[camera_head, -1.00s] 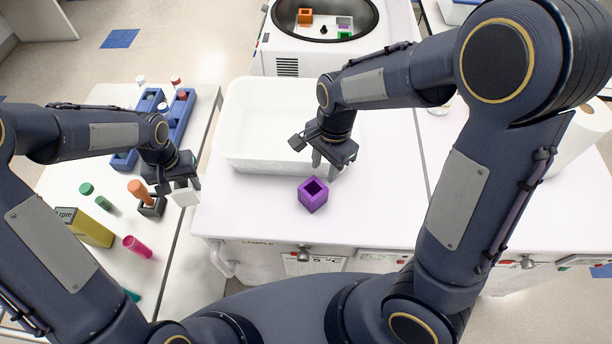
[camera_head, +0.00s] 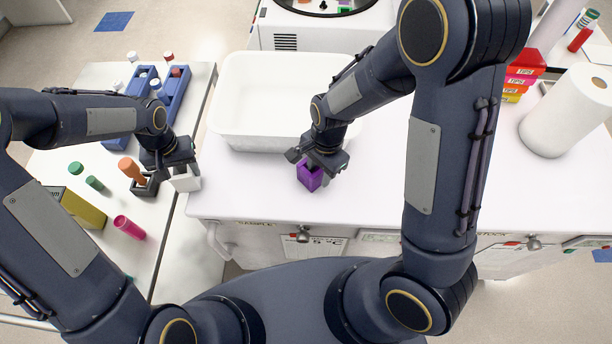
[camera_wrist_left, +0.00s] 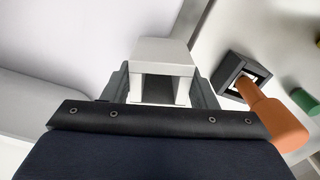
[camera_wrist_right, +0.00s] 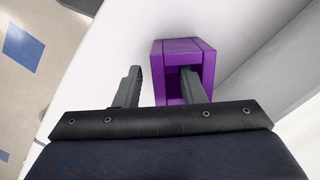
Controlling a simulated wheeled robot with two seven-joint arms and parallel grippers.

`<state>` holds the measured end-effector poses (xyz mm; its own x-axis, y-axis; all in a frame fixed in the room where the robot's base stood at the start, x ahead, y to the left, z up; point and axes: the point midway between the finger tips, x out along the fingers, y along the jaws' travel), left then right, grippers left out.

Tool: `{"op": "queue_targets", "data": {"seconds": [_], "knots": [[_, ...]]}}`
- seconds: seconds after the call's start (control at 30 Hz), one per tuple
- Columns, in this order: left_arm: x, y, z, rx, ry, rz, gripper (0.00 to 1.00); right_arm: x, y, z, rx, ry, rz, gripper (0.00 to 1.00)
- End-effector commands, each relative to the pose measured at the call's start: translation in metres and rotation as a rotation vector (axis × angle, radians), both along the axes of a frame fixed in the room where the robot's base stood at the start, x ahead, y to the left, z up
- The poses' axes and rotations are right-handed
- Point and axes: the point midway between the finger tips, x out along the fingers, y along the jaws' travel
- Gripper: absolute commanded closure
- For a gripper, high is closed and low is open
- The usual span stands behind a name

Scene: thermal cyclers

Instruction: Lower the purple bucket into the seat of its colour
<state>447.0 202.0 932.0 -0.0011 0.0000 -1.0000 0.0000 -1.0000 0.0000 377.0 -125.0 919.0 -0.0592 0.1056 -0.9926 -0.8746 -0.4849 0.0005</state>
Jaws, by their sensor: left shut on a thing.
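The purple bucket (camera_head: 309,180) stands upright on the white bench in front of the white tub, and it also shows in the right wrist view (camera_wrist_right: 184,47). My right gripper (camera_head: 318,168) is down over it, fingers apart. In the right wrist view one finger of the gripper (camera_wrist_right: 158,84) reaches into the bucket's hollow and the other is outside the left wall, with a small gap. My left gripper (camera_wrist_left: 162,88) is shut on a white bucket (camera_wrist_left: 165,52), seen also in the head view (camera_head: 186,179) at the bench's left edge.
The white tub (camera_head: 270,135) lies behind the purple bucket. The machine (camera_head: 282,38) stands beyond it. A paper roll (camera_head: 565,115) and tip boxes (camera_head: 522,75) are at right. The left table holds a blue rack (camera_head: 175,95) and loose tubes. The bench right of the bucket is clear.

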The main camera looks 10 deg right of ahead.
Motion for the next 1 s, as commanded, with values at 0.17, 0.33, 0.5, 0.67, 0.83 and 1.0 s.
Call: {"op": "queue_targets", "data": {"seconds": [0.17,0.33,0.5,0.67,0.83,1.0], "knots": [[0.0005,-0.0001,-0.0002,0.000,-0.002,0.000,0.81,0.0000,0.0002,-0.0009,0.000,0.000,0.000,0.64],[0.0005,-0.0001,-0.0001,0.000,-0.002,0.000,0.81,-0.0001,0.0002,-0.0008,0.000,0.000,-0.001,0.79],[0.0004,-0.0001,-0.0002,0.000,-0.002,0.000,0.81,0.0000,0.0001,-0.0007,0.000,0.000,-0.001,1.00],[0.0004,-0.0001,-0.0002,0.000,-0.002,0.000,0.81,0.0000,0.0001,-0.0007,0.000,0.000,-0.001,1.00],[0.0004,-0.0001,0.0000,0.000,-0.002,0.000,0.81,0.0003,0.0002,-0.0003,0.000,-0.001,-0.001,1.00],[0.0005,-0.0001,0.0047,0.000,-0.002,0.000,0.81,0.0004,0.0003,0.0047,0.000,-0.001,-0.001,1.00]]}}
